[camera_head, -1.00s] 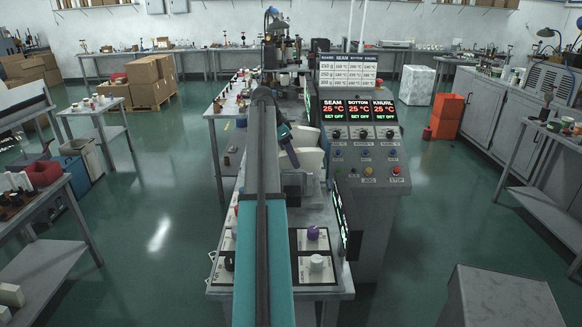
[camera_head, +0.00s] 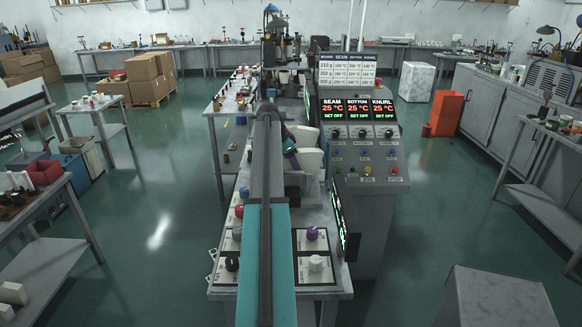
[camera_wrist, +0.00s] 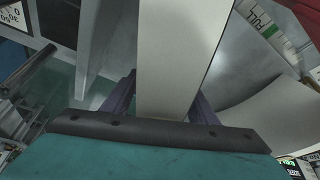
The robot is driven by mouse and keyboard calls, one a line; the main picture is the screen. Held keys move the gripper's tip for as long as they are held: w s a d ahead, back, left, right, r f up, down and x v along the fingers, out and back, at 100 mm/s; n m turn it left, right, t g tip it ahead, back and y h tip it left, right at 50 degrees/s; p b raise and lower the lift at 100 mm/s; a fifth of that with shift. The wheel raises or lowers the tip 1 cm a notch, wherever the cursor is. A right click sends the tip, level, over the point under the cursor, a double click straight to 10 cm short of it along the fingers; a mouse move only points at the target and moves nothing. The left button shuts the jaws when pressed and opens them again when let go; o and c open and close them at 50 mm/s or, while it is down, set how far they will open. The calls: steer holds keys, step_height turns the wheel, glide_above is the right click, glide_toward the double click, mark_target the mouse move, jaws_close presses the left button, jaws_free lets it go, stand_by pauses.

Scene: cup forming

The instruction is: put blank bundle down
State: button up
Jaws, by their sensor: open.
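The pale blank bundle (camera_wrist: 178,55) stands between my gripper's two purple-grey fingers (camera_wrist: 160,103) in the wrist view. The fingers are open, one on each side of it, and its lower end is hidden behind my gripper's dark front edge. In the head view, pale curved blanks (camera_head: 309,161) show just right of my arm, beside the control panel. I cannot tell there which part is the bundle between the fingers. The fingertips are hidden behind my arm in the head view.
Another pale curved sheet (camera_wrist: 280,118) lies close on the right in the wrist view. The control panel (camera_head: 362,150) stands right of the bench. Knobs (camera_head: 312,234) sit at the bench's near end. Open floor (camera_head: 160,200) is on the left.

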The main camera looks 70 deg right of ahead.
steer(key=shift+c, duration=0.3)
jaws_close()
steer(key=shift+r, duration=0.1)
steer(key=shift+r, duration=0.15)
step_height(320, 180, up, 8)
steer(key=shift+d+b, duration=0.1)
steer(key=shift+b, duration=1.1)
steer(key=shift+r, duration=0.85)
